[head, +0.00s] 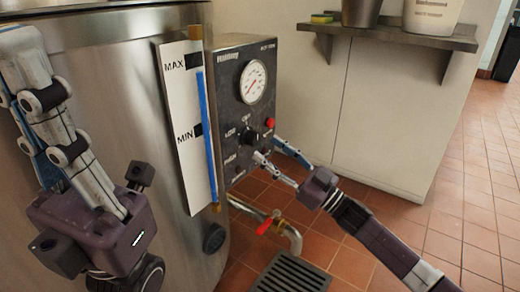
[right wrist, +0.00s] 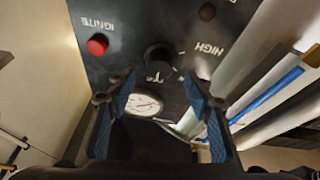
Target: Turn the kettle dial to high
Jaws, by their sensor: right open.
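The kettle dial (head: 251,137) is a black knob on the dark control panel (head: 228,80) of the steel kettle. It also shows in the right wrist view (right wrist: 158,57), between my finger tips. The HIGH label (right wrist: 207,48) is to its right there. Which mark the dial points at is unclear. My right gripper (head: 268,150) is open, its fingers pointing at the panel just by the dial. In the right wrist view the blue-padded fingers (right wrist: 158,85) stand on either side of the dial, with gaps visible. My left gripper (head: 55,110) is in front of the kettle; its jaw state is unclear.
A round gauge (head: 253,82) sits above the dial, and a red button (head: 270,122) is beside it. A level strip (head: 188,125) runs down the kettle. A red-handled valve (head: 265,226) and floor grate (head: 290,275) are below. A shelf (head: 385,35) is at the back right.

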